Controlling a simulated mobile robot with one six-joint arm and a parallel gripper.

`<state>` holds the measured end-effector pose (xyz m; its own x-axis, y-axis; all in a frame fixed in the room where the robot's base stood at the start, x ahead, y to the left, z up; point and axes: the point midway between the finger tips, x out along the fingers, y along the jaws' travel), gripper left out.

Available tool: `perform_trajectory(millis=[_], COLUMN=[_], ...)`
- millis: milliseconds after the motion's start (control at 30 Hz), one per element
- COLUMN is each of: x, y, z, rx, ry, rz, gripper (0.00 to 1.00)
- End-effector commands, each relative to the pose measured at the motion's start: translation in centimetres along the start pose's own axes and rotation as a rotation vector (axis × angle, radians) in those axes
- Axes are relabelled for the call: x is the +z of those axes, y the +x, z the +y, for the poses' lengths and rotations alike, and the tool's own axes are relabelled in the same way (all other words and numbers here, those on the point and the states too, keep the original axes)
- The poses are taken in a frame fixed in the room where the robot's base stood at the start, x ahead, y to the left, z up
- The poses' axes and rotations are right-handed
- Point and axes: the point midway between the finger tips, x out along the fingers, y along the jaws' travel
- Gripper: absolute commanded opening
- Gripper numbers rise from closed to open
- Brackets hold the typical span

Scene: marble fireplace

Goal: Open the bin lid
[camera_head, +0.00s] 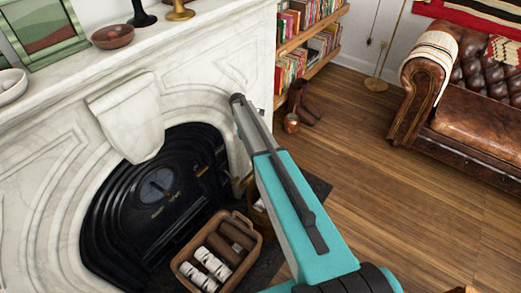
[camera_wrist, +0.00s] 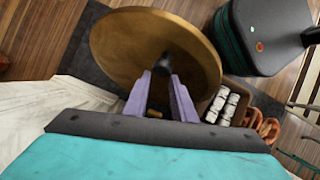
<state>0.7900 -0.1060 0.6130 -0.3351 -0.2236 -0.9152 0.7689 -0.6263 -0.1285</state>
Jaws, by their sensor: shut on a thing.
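In the wrist view, a round brass-coloured bin lid (camera_wrist: 125,50) with a dark knob (camera_wrist: 164,63) fills the upper middle. My gripper (camera_wrist: 160,82) has its two lavender fingers shut on the knob. The view does not show whether the lid rests on the bin or is clear of it. In the head view, a small piece of a brass-coloured thing, perhaps the bin (camera_head: 261,210), shows beside my arm; most of it is hidden. My gripper is hidden behind the arm in that view.
A wicker basket (camera_head: 178,262) of logs and white rolls stands by the black fireplace (camera_head: 100,215), close to the lid. The white marble mantel (camera_head: 190,45) is near my arm. A bookshelf (camera_head: 310,38) and leather sofa (camera_head: 480,115) stand farther back. Wooden floor (camera_head: 400,190) at right is clear.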

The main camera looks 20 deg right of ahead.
Motion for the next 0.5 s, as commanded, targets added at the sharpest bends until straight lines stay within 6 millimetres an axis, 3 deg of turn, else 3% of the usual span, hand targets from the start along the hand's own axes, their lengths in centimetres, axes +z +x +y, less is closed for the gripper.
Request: perform_trajectory(millis=[267, 300, 400, 500], x=[0.43, 0.47, 0.53, 0.54], y=[0.3, 0.31, 0.29, 0.25], z=[0.73, 0.76, 0.73, 0.67], rx=[0.01, 0.01, 0.009, 0.007], ry=[0.006, 0.006, 0.007, 0.007], rz=[0.001, 0.001, 0.001, 0.001], gripper=[0.0, 0.27, 0.42, 0.42])
